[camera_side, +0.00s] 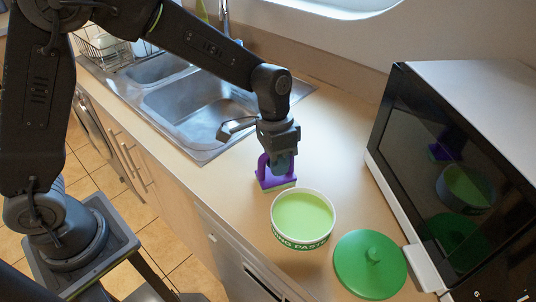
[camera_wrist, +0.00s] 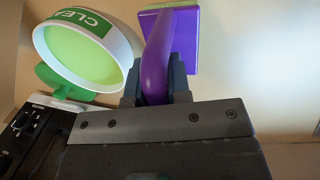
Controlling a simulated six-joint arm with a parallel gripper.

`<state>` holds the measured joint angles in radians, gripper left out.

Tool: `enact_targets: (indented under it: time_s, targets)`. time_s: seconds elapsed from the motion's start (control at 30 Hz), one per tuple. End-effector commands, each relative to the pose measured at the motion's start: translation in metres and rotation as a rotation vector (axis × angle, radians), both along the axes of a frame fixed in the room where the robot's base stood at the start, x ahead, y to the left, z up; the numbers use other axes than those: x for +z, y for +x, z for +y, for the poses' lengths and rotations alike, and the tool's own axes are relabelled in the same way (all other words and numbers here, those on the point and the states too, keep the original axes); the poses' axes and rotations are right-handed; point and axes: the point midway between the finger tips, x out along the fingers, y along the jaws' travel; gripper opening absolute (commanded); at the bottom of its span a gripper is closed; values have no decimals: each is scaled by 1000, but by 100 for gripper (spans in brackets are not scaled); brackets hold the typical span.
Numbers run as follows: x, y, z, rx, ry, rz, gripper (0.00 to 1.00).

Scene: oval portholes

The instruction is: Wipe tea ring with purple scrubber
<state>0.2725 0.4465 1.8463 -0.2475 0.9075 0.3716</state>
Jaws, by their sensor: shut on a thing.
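My gripper (camera_side: 280,163) is shut on the handle of the purple scrubber (camera_side: 264,182), which has a green pad under its purple block. The scrubber is upright just behind the paste tub; I cannot tell whether its pad touches the counter. In the wrist view the fingers of my gripper (camera_wrist: 158,88) close around the purple handle, and the scrubber's block (camera_wrist: 184,45) shows beyond them. The white tub of green cleaning paste (camera_side: 303,213) stands open, and it also shows in the wrist view (camera_wrist: 85,48). I cannot make out a tea ring in either view.
A green lid (camera_side: 370,264) lies on the counter in front of the tub. A microwave (camera_side: 450,165) stands on the right. The sink (camera_side: 200,112) is to the left, with a faucet (camera_side: 224,20). The counter (camera_side: 333,135) between scrubber and microwave is clear.

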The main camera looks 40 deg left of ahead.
Motion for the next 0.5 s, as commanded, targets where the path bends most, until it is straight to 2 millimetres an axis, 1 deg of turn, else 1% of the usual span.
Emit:
enact_targets:
  time_s: [0.03, 0.27, 0.3, 0.5]
  targets:
    - [-1, -1, -5, -2, 1, 1, 0]
    - [-1, -1, -26, -4, 1, 2, 0]
    - [-1, 0, -25, 0, 1, 2, 0]
    - [-1, 0, -5, 2, 1, 1, 0]
